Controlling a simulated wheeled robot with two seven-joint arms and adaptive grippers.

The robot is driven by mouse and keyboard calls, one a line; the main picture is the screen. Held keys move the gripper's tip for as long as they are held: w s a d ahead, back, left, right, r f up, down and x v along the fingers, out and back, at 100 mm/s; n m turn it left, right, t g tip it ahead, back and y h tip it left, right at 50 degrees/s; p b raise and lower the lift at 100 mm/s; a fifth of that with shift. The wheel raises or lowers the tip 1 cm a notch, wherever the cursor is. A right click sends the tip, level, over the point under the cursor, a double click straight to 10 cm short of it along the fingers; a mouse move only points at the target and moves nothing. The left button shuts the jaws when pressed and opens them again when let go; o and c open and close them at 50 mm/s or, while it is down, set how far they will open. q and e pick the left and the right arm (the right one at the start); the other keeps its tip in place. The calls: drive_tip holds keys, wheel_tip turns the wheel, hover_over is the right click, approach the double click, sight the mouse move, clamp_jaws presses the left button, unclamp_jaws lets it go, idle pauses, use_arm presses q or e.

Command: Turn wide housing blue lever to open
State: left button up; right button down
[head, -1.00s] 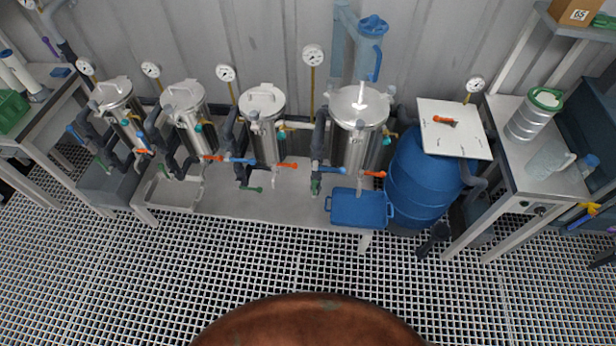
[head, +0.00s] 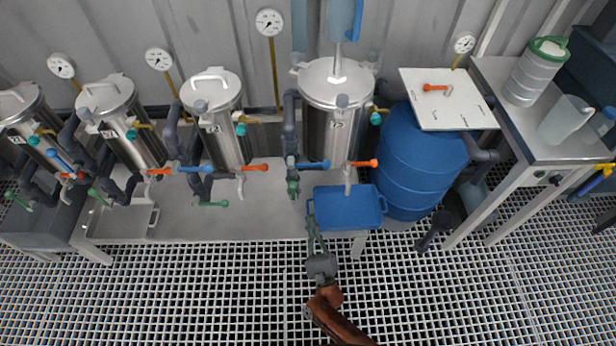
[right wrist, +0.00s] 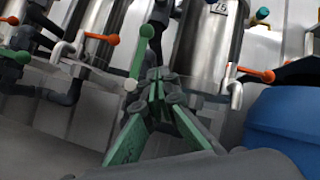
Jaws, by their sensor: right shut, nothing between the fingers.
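The wide housing (head: 325,125) is the broad steel vessel in the middle of the head view. Its blue lever (head: 314,164) sits low on its left side, on the dark pipe, and points right, roughly level. I cannot make the blue lever out in the right wrist view. My right gripper (head: 311,222) is below the blue lever, apart from it, by the blue tray's left edge. In the right wrist view its green fingers (right wrist: 157,80) are shut and empty, with a green lever (right wrist: 139,58) just beyond them. My left gripper is not in view.
An orange lever (head: 364,163) sits on the housing's right, above the blue tray (head: 348,208). A blue barrel (head: 418,170) stands to the right. A narrower vessel (head: 216,120) with its own blue and orange levers stands left. The grated floor in front is clear.

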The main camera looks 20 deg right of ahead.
wheel_tip(320, 180, up, 6)
drive_tip(key=d+m+t+h+b, duration=0.1)
drive_tip(key=m+h+b, duration=0.1)
drive_tip(key=m+h, duration=0.55)
drive_tip(key=m+y, duration=0.1)
drive_tip(key=m, duration=0.1)
approach(309, 165)
drive_tip(key=w+d+r, duration=0.2)
drive_tip(key=w+d, duration=0.1)
drive_tip(key=w, duration=0.2)
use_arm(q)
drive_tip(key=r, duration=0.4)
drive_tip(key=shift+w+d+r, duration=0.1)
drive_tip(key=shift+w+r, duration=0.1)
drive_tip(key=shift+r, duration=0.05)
use_arm(e)
drive_tip(key=shift+w+d+r, duration=0.1)
drive_tip(key=shift+w+r, duration=0.05)
drive_tip(key=shift+r, duration=0.1)
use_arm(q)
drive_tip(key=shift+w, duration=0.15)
use_arm(e)
drive_tip(key=shift+n+y, duration=0.35)
